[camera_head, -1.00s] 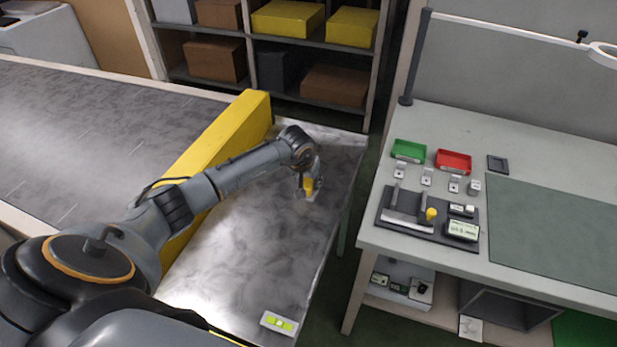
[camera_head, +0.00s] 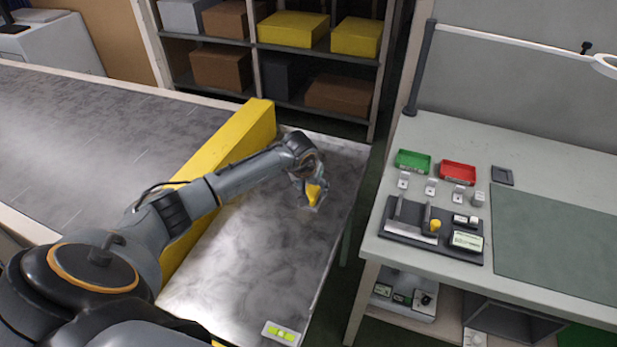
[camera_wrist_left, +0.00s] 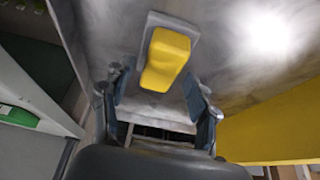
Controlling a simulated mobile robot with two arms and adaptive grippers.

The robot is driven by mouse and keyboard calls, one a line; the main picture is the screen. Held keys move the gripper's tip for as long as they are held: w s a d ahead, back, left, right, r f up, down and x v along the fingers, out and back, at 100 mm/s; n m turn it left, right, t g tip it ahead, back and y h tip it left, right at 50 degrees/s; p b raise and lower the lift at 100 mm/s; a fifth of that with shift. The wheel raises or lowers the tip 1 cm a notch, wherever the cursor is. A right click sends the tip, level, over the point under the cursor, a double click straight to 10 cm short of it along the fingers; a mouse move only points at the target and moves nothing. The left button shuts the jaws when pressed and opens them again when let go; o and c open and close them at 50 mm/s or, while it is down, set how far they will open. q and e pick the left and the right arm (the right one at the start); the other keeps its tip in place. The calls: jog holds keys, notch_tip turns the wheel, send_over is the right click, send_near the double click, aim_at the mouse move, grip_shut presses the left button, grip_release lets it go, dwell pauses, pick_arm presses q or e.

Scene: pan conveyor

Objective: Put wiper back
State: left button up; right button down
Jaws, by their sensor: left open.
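The wiper, with a yellow handle (camera_head: 315,194) and a grey base, is on the grey metal surface (camera_head: 255,250) near its far right part. In the left wrist view the yellow handle (camera_wrist_left: 166,58) and flat grey base are in plain sight ahead of the fingers. My left gripper (camera_head: 307,192) is open beside the handle in the head view. In the left wrist view its two fingers (camera_wrist_left: 156,88) stand apart on either side of the wiper's near end, with a gap visible around the handle. My right gripper is not in view.
A yellow barrier (camera_head: 225,155) runs along the surface's left side. A small green-and-white level-like item (camera_head: 282,333) lies at the near edge. To the right, past a floor gap, stands a workbench (camera_head: 470,140) with a green tray (camera_head: 412,161), a red tray (camera_head: 457,173) and a dark tool holder (camera_head: 400,232).

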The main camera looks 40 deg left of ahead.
pick_arm(q)
jog(key=a+v, duration=0.1)
jog(key=v, duration=0.9)
jog(key=shift+d+r+b, duration=0.2)
jog(key=shift+d+b, duration=0.15)
jog(key=shift+d, duration=0.15)
jog(key=shift+s, duration=0.15)
